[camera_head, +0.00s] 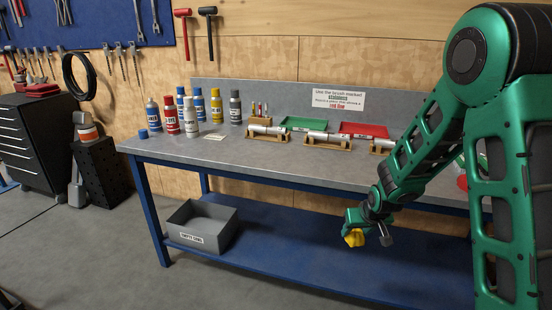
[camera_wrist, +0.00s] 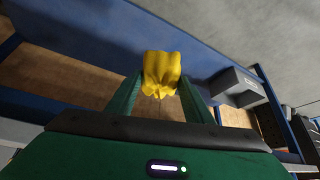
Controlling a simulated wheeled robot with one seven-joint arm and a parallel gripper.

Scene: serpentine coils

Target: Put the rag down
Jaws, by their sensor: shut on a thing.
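The yellow rag (camera_head: 354,237) is a small crumpled cloth. It is held in my gripper (camera_head: 362,223), in front of the workbench and below its top. In the wrist view the rag (camera_wrist: 161,72) is bunched between the two fingertips of my gripper (camera_wrist: 160,92), which are shut on it. It hangs clear of any surface there. The ends of the fingertips are partly hidden by the cloth.
The grey bench top (camera_head: 235,155) holds several spray cans (camera_head: 190,117), metal cylinders on wooden stands (camera_head: 327,139), a green tray (camera_head: 308,124) and a red tray (camera_head: 364,130). The blue lower shelf (camera_head: 285,255) is mostly bare, with a grey bin (camera_head: 203,240) at its left end.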

